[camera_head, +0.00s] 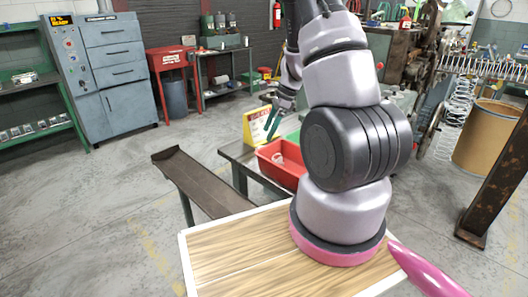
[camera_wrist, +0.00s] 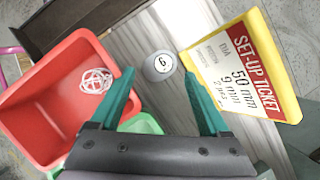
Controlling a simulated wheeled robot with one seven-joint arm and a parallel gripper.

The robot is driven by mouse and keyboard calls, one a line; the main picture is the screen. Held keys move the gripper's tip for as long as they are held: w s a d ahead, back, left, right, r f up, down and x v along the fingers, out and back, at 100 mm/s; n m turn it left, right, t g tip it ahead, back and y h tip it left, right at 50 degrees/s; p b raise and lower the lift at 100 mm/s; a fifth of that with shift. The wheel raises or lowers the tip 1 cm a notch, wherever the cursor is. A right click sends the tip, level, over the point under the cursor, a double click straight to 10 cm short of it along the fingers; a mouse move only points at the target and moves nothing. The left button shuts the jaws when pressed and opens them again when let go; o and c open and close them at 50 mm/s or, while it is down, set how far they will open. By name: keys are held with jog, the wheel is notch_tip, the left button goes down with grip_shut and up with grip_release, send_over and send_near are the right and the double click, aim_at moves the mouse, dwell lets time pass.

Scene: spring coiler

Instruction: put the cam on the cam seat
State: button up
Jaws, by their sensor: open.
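A small round pale disc marked "9" (camera_wrist: 158,67), which looks like the cam, lies on the grey bench top in the wrist view. My gripper (camera_wrist: 158,80) is open, with its teal fingers on either side of the disc in the picture; nothing is held. I cannot tell the height between the fingertips and the disc. In the head view my gripper (camera_head: 271,122) hangs over the bench beside the yellow set-up ticket stand (camera_head: 256,125); the disc does not show there. I cannot make out the cam seat in either view.
A red bin (camera_wrist: 40,105) with a white wire coil inside stands left of the disc. A green container (camera_wrist: 143,124) shows partly behind my gripper. The yellow ticket (camera_wrist: 250,65) stands close on the right. Machinery with springs (camera_head: 445,85) stands at the head view's right.

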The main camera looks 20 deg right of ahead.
aim_at(261, 148)
jog(key=x, duration=0.7)
jog(key=shift+d, duration=0.2)
grip_shut()
